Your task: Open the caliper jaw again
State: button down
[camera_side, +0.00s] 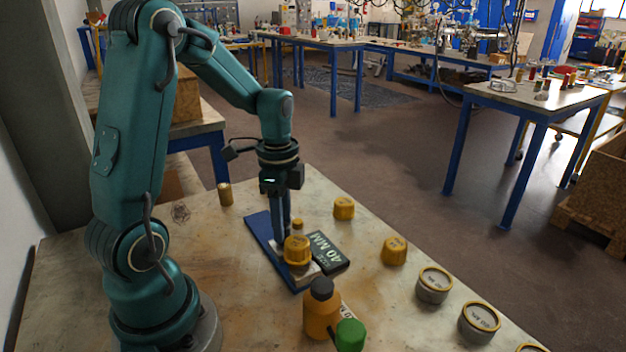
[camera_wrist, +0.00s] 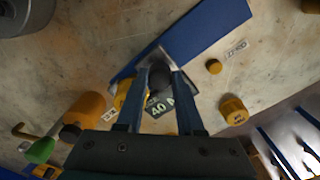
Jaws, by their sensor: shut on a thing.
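The caliper appears to be the long blue bar (camera_side: 262,232) on the table, with pale metal parts at its near end; the bar also shows in the wrist view (camera_wrist: 207,32). My gripper (camera_side: 284,238) points down over it. In the wrist view my gripper (camera_wrist: 160,72) has its fingers on either side of a dark round knob (camera_wrist: 160,79) and is shut on it. A yellow flanged vessel (camera_side: 297,252) stands at the bar's near end, right in front of my fingers in the side view. A dark block marked 40 MM (camera_side: 327,252) lies just right of it.
Yellow vessels (camera_side: 344,208) (camera_side: 394,250) and grey ones with yellow rims (camera_side: 434,284) stand to the right. An orange bottle with a dark cap (camera_side: 321,308) and a green-capped item (camera_side: 350,334) are in front. The table left of the bar is mostly clear.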

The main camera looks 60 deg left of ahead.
jog(key=shift+a+r, duration=0.1)
jog(key=shift+a, duration=1.4)
jog(key=c, duration=0.5)
grip_release()
notch_tip(320, 180, up, 5)
jog(key=shift+d, duration=0.1)
